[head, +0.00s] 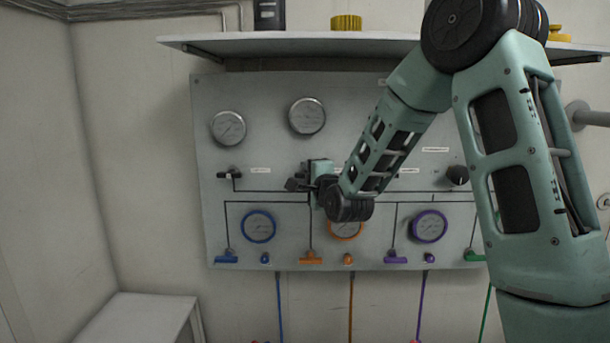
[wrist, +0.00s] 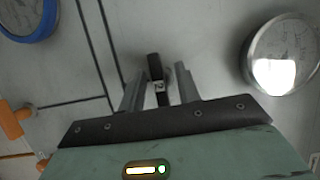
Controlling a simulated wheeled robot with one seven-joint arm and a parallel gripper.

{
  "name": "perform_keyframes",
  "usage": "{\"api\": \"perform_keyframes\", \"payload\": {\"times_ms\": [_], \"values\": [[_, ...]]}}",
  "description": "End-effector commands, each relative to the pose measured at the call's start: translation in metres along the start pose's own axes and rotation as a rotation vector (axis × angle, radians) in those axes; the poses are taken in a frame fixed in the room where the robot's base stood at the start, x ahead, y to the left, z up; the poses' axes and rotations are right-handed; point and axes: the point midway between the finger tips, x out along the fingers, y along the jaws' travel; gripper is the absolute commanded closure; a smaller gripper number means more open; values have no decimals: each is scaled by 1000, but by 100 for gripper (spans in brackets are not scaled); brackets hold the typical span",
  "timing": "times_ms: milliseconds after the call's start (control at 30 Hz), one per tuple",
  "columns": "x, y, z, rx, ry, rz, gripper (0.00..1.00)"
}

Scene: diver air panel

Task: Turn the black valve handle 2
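A black valve handle (wrist: 154,67) shows in the wrist view, lengthwise between the two fingers of my gripper (wrist: 158,78). My gripper is open, with a finger on each side of the handle and a small gap visible at least on the right. I cannot tell whether the left finger touches it. In the head view my gripper (head: 299,183) is at the panel, below the second round gauge (head: 307,116), and hides most of this handle. Another black handle (head: 230,173) is visible to the left, below the first gauge (head: 228,128).
The grey panel (head: 270,95) also carries a blue-ringed gauge (head: 258,226), an orange T-handle (head: 311,258), a purple-ringed gauge (head: 428,226) and a black knob (head: 457,175). A shelf (head: 290,44) juts out above. A white bench (head: 140,310) stands at lower left.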

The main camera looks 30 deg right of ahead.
Motion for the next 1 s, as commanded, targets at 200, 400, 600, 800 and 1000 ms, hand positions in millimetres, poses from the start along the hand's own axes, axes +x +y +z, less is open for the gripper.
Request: {"api": "perform_keyframes", "payload": {"times_ms": [200,400,600,800,1000], "values": [[0,0,0,0,0,0,100],[0,0,0,-1,0,1,100],[0,0,1,-34,-1,13,100],[0,1,1,-130,-2,51,100],[0,1,2,-285,-3,115,100]]}}
